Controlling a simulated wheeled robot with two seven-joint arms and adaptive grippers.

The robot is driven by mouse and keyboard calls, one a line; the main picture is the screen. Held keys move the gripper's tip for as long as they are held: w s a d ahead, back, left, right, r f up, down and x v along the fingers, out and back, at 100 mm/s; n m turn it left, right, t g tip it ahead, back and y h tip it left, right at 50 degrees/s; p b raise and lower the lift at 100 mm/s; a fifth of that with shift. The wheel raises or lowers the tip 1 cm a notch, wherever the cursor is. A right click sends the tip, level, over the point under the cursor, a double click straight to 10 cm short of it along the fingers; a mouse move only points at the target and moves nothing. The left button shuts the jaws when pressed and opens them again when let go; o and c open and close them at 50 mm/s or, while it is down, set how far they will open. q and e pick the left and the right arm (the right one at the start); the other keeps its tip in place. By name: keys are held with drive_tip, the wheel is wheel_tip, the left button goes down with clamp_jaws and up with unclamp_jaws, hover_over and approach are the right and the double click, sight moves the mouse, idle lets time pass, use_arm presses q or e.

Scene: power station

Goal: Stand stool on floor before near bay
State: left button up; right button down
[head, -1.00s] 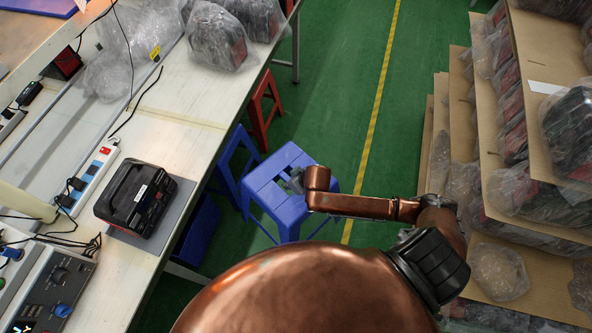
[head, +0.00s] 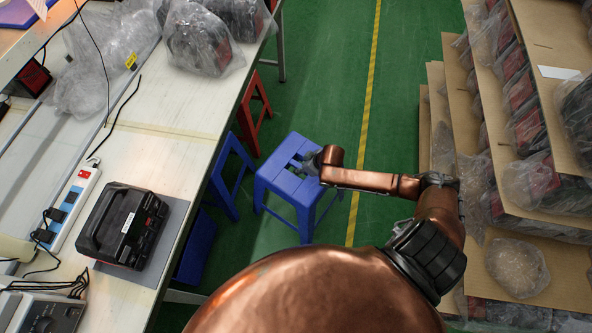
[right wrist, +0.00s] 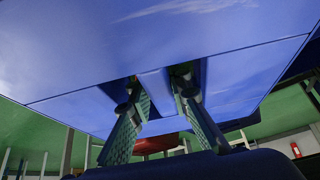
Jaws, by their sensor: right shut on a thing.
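A blue plastic stool (head: 277,180) is upright in the aisle beside the long workbench (head: 165,155). Its seat has slots. My right gripper (head: 313,160) is at the right part of the seat. In the right wrist view the two fingers of my right gripper (right wrist: 160,108) are shut on a narrow slat of the blue seat (right wrist: 230,75), through its slots. I cannot tell whether the stool's feet touch the floor. My left gripper is out of view. No bay is marked clearly enough to name.
Another blue stool (head: 222,182) and a red stool (head: 254,108) stand at the workbench's edge. A black device (head: 122,226) lies on the bench. Shelves (head: 440,110) with wrapped goods line the right. Green floor (head: 320,75) with a yellow line is clear between.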

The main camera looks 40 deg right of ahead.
drive_tip(key=w+d+f+b, duration=0.1)
drive_tip(key=w+f+b, duration=0.2)
drive_tip(key=f, duration=0.4)
drive_tip(key=shift+w+d+f, duration=0.2)
drive_tip(key=shift+w+f, duration=0.05)
drive_tip(key=shift+f, duration=0.05)
drive_tip(key=c, duration=1.8)
unclamp_jaws()
drive_tip(key=shift+s+f, duration=0.1)
drive_tip(key=shift+s, duration=0.05)
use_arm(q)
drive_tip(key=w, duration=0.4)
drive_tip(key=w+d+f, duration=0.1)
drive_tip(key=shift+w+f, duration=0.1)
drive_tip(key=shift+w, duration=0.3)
